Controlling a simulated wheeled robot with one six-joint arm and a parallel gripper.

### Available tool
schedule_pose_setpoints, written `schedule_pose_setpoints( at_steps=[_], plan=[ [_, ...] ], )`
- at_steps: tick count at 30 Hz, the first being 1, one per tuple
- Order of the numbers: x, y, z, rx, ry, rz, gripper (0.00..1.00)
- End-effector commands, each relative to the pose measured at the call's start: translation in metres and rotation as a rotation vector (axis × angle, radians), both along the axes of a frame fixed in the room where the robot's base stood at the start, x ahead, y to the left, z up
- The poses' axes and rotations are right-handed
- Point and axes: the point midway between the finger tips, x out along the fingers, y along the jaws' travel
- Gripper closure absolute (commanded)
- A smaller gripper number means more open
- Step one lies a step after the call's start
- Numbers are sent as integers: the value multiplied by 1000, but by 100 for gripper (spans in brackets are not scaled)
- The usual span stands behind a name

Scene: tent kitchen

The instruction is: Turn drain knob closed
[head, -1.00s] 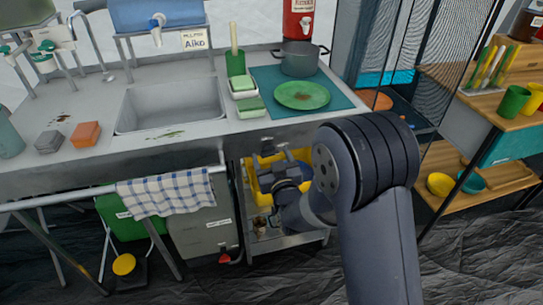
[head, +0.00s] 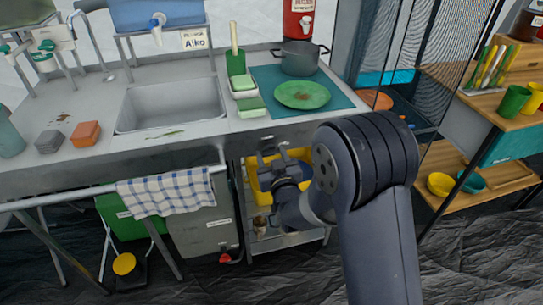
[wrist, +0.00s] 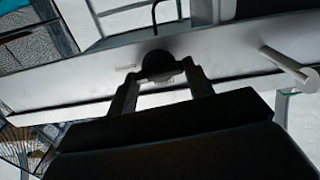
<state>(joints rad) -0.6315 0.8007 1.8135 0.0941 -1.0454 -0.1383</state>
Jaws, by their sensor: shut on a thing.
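The drain knob (wrist: 158,65) is a dark, round knob at the metal front panel of the sink counter in the wrist view. The two fingers of my gripper (wrist: 158,80) are on either side of it, shut on it. In the head view my gripper (head: 272,152) is just below the counter's front edge, right of the towel. The knob is too small and covered to make out clearly there. The sink basin (head: 172,105) is above and to the left, with a greenish smear on its front rim.
A checked towel (head: 165,190) hangs on a rail left of my gripper. The rail's end (wrist: 288,65) shows at right in the wrist view. A yellow bin (head: 300,155) sits on the shelf behind my gripper. A grey tank (head: 200,235) stands below the towel.

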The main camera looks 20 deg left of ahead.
Motion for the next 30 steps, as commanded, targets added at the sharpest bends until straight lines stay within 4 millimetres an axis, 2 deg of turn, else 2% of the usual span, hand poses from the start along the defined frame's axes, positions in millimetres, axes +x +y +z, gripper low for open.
schedule_pose_setpoints(
  at_steps=[9,19,20,27,30],
  plan=[
    [0,0,-2,84,50,0,74],
    [1,0,0,92,56,0,74],
    [1,0,0,92,56,0,48],
    [0,0,0,91,56,0,29],
    [0,0,0,91,56,0,29]
  ],
)
